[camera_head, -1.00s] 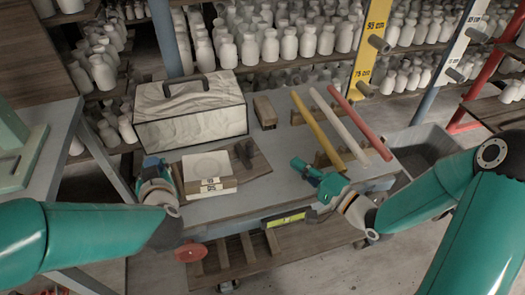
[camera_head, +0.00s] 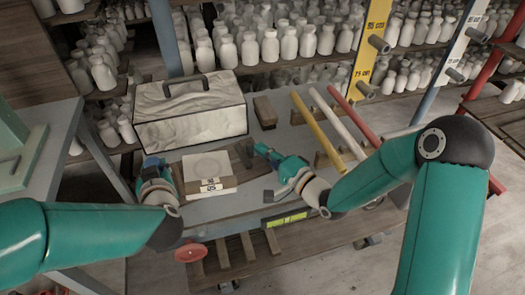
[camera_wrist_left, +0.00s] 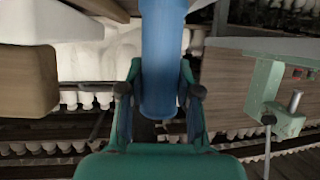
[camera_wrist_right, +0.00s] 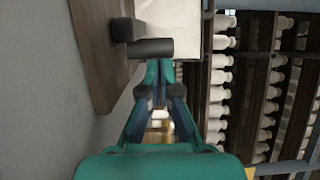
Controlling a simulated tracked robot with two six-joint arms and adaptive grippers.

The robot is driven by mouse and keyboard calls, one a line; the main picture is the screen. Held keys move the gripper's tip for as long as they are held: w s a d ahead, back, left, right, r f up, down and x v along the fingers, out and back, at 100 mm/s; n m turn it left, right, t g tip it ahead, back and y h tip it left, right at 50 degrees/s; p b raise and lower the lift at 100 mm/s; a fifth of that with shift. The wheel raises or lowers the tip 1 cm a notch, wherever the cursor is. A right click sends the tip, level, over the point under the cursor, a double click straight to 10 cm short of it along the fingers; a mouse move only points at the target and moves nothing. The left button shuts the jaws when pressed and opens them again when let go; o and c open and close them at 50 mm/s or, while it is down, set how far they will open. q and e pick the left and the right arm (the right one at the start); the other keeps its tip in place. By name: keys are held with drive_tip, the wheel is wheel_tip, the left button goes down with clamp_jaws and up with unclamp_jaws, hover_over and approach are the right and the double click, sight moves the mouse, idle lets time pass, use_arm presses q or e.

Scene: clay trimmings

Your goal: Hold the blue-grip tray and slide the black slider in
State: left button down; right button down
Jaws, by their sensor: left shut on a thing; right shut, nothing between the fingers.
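The wooden tray (camera_head: 229,181) lies on the grey table with a pale labelled block (camera_head: 205,167) on it. Its blue grip (camera_wrist_left: 163,50) is at the left end, between the fingers of my left gripper (camera_wrist_left: 160,95); that gripper (camera_head: 156,168) also shows in the head view. The black slider (camera_head: 244,153) stands at the tray's right side. Its dark knob (camera_wrist_right: 152,48) is just ahead of the closed, empty fingertips of my right gripper (camera_wrist_right: 158,66). In the head view my right gripper (camera_head: 260,149) is at the slider's right; I cannot tell whether they touch.
A large pale case (camera_head: 190,112) with a black handle stands behind the tray. A wooden block (camera_head: 265,112) is beside it. Yellow (camera_head: 315,122), white and red bars lie on supports at right. Shelves of white bottles fill the background.

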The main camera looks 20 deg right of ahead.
sight(250, 161)
drive_tip(key=shift+a, duration=0.1)
drive_tip(key=a, duration=0.4)
drive_tip(key=shift+s, duration=0.35)
drive_tip(key=shift+d, duration=0.1)
